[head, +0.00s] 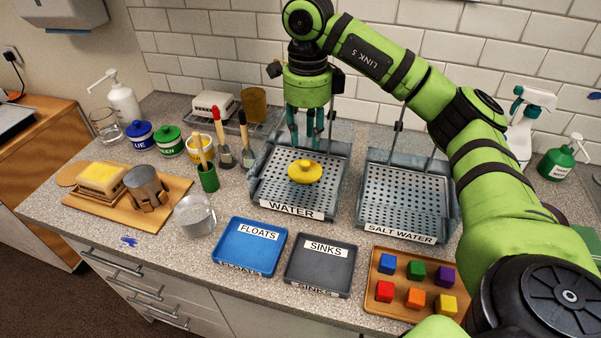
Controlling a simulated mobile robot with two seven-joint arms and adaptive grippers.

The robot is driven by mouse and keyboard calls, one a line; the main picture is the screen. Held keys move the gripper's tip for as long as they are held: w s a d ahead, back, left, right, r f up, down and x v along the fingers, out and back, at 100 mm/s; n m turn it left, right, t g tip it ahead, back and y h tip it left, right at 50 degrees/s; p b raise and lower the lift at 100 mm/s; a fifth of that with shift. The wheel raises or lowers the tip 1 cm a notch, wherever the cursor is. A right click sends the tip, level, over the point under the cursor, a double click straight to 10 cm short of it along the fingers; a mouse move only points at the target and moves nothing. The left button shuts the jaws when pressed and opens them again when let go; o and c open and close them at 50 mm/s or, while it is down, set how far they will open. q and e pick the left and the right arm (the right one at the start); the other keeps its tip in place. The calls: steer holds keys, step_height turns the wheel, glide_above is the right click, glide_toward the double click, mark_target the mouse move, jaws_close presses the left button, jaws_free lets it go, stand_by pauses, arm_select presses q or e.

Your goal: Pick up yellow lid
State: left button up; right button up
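The yellow lid (305,172), round with a raised middle, lies on the perforated surface of the tray labelled WATER (270,200). My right gripper (309,140) points down above the back part of that tray, with its teal fingers apart and nothing seen between them. It appears above and behind the lid, apart from it; the exact gap is hard to judge. My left gripper is not in view.
The SALT WATER tray (408,232) stands to the right. In front are the blue FLOATS tray (233,261), the dark SINKS tray (318,282) and a wooden tray (388,308) of coloured cubes. Brushes (222,143), jars (139,137) and a glass (194,217) stand left.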

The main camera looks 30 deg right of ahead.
mark_target(305, 163)
steer(key=shift+s+f+p, duration=0.15)
steer(key=shift+f+p, duration=0.3)
steer(key=shift+f, duration=0.3)
step_height(305, 163, down, 5)
steer(key=shift+r+p, duration=0.15)
steer(key=shift+p, duration=1)
steer(key=shift+a+f, duration=0.1)
steer(key=shift+f, duration=0.3)
steer(key=c, duration=0.6)
